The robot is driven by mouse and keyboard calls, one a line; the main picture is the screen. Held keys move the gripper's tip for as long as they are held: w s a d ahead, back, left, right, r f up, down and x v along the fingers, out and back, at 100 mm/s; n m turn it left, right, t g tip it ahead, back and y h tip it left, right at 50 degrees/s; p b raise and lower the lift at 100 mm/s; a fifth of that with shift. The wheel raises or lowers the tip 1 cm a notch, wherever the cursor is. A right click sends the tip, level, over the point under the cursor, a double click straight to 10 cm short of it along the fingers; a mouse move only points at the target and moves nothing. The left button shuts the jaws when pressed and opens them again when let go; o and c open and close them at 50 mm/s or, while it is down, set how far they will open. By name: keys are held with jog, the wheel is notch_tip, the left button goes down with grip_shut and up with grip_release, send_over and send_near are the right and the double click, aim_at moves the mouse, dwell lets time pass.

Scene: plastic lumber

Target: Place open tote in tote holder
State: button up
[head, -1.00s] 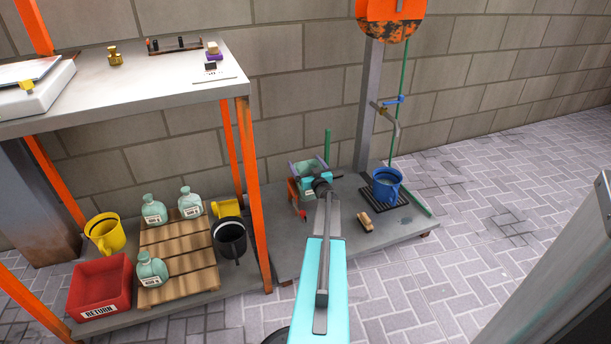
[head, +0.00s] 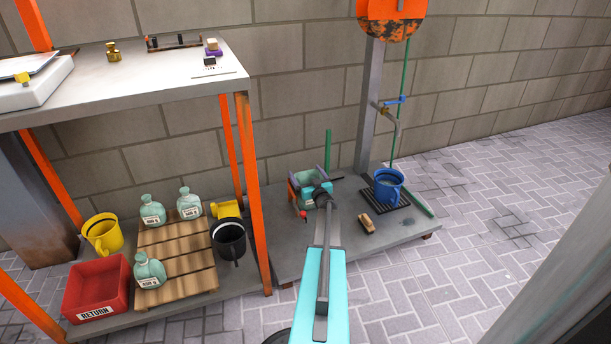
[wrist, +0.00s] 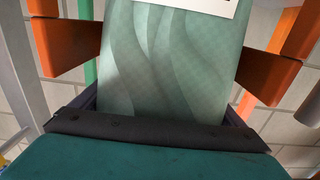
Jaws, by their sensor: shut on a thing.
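The open tote (head: 307,203) is a pale green container with a white label, low over the grey platform in the head view. My gripper (head: 310,178) is shut on it, a dark finger on each side. In the wrist view the tote's green wall (wrist: 165,65) fills the middle, between the finger edges of my gripper (wrist: 162,106). The tote holder (head: 291,193) shows as orange uprights beside the tote, with a red knob at its front. In the wrist view orange holder pieces (wrist: 68,45) flank the tote left and right. The tote's underside is hidden, so I cannot tell whether it is seated.
The grey platform (head: 350,243) also carries a blue mug (head: 388,186) on a black grate, a brush (head: 367,224) and a post with a tap. An orange-legged shelf at left holds bottles, mugs and a red RETURN bin (head: 95,291). Paved floor lies open at right.

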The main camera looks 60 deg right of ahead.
jog(key=shift+f, duration=0.1)
jog(key=o, duration=1)
jog(key=shift+o, duration=0.2)
jog(key=shift+r, duration=0.2)
jog(key=shift+s+a+p, duration=0.3)
jog(key=shift+s+a, duration=0.15)
jog(key=shift+s, duration=0.15)
jog(key=p+v, duration=0.3)
jog(key=v, duration=0.7)
jog(key=shift+s+a, duration=0.15)
jog(key=shift+s, duration=0.05)
jog(key=shift+s, duration=0.15)
